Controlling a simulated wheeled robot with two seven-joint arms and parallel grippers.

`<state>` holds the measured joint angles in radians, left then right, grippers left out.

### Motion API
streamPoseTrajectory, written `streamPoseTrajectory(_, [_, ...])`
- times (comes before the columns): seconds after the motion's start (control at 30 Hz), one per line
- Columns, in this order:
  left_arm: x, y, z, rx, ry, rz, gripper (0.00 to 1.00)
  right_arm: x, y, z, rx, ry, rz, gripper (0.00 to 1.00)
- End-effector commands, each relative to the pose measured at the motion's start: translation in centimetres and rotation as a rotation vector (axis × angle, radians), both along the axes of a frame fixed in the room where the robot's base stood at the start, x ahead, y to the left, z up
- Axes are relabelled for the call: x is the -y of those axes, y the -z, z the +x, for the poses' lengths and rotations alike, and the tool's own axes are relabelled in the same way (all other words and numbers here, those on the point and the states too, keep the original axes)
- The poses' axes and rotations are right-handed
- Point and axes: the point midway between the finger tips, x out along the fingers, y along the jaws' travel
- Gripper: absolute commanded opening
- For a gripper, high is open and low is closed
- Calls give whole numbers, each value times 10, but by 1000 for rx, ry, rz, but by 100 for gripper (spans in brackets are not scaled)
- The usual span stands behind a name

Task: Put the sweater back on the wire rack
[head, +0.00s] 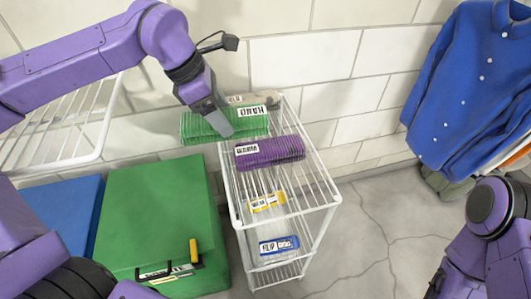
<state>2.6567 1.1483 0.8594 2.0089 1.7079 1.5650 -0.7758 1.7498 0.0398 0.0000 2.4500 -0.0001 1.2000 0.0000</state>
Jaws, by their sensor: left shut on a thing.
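My left gripper (217,118) comes down from the upper left and is shut on a green ribbed item (193,127). It looks like a folded knit and has a white label. The gripper holds it at the back left of the white wire rack (334,197), partly over its top edge. I cannot tell whether the item touches the rack. A similar purple ribbed item (270,152) lies on the rack's top shelf. A blue buttoned cardigan (478,90) hangs at the right. My right arm shows at the lower right, but its gripper is out of view.
A greyish item (268,97) lies at the rack's back. Yellow-labelled (268,202) and blue-labelled (279,245) items show lower on the rack. A green bin (155,215) and a blue bin (62,215) stand left, below a white wire shelf (85,150). Floor right of the rack is clear.

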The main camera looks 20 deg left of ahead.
Motion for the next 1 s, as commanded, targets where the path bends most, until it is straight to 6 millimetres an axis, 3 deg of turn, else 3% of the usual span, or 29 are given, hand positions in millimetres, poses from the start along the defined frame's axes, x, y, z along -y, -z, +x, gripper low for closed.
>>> streamPoseTrajectory(0.17, [4, 5, 12, -5, -71, 4, 29, 0, 1, 0, 0, 0, 0, 43])
streamPoseTrajectory(0.43, [23, 38, 87, -8, -70, 5, 29, 0, -12, 0, 0, 0, 0, 43])
streamPoseTrajectory(0.6, [30, 74, 115, -7, -68, 3, 29, 0, -14, 0, 0, 0, 0, 43])
streamPoseTrajectory(0.87, [36, 104, 137, -6, -67, 2, 29, 0, -17, 0, 0, 0, 0, 43])
streamPoseTrajectory(1.0, [35, 126, 136, -4, -67, 1, 29, 0, -17, 0, 0, 0, 0, 43])
